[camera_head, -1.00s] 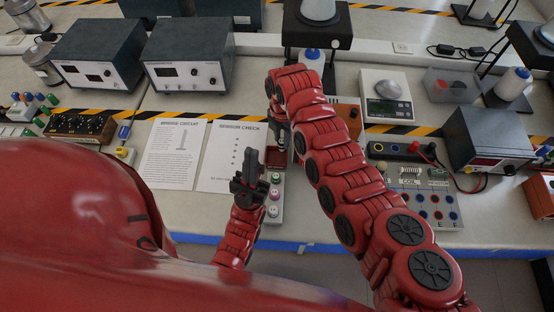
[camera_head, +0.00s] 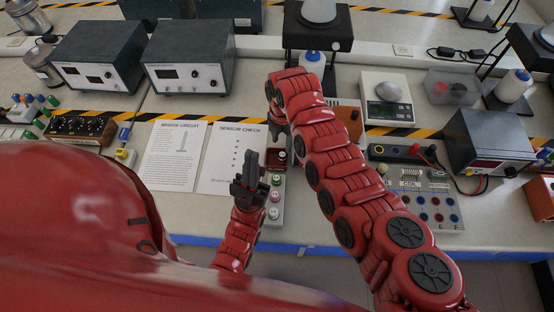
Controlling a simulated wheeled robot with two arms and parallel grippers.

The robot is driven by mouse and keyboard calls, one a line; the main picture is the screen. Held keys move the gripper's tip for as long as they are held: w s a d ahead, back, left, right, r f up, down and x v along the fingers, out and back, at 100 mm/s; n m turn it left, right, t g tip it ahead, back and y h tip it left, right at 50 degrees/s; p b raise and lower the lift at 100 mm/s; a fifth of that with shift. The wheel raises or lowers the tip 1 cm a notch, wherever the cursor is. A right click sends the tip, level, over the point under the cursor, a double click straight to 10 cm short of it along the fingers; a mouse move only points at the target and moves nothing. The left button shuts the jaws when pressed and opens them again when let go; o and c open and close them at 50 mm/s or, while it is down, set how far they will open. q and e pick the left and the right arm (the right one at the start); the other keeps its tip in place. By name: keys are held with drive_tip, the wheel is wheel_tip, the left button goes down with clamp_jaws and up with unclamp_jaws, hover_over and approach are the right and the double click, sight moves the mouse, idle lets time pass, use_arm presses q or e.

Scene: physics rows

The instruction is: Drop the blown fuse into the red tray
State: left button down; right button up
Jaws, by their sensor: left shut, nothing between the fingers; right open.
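A small dark red tray (camera_head: 273,164) sits on the bench right of the sensor check sheet, just behind a grey box with round buttons. A small dark item with a pale spot shows at the tray's right side; I cannot tell whether it is the fuse. My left gripper (camera_head: 251,155) is shut and empty, pointing away from me, just left of the tray and button box. My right arm arches over the bench, and its gripper (camera_head: 279,128) hangs down behind the tray, open and partly hidden by the arm. I cannot make out the blown fuse.
The button box (camera_head: 275,200) stands in front of the tray. Two paper sheets (camera_head: 173,155) lie to the left. A scale (camera_head: 387,98), a circuit board (camera_head: 425,200) and a power supply (camera_head: 490,140) stand to the right. Instruments line the back left.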

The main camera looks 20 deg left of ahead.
drive_tip(key=shift+w+d+r+b, duration=0.1)
drive_tip(key=shift+w+r+b, duration=0.15)
drive_tip(key=shift+r, duration=0.2)
wheel_tip(320, 180, up, 16)
drive_tip(key=b, duration=0.4)
drive_tip(key=shift+s+r, duration=0.25)
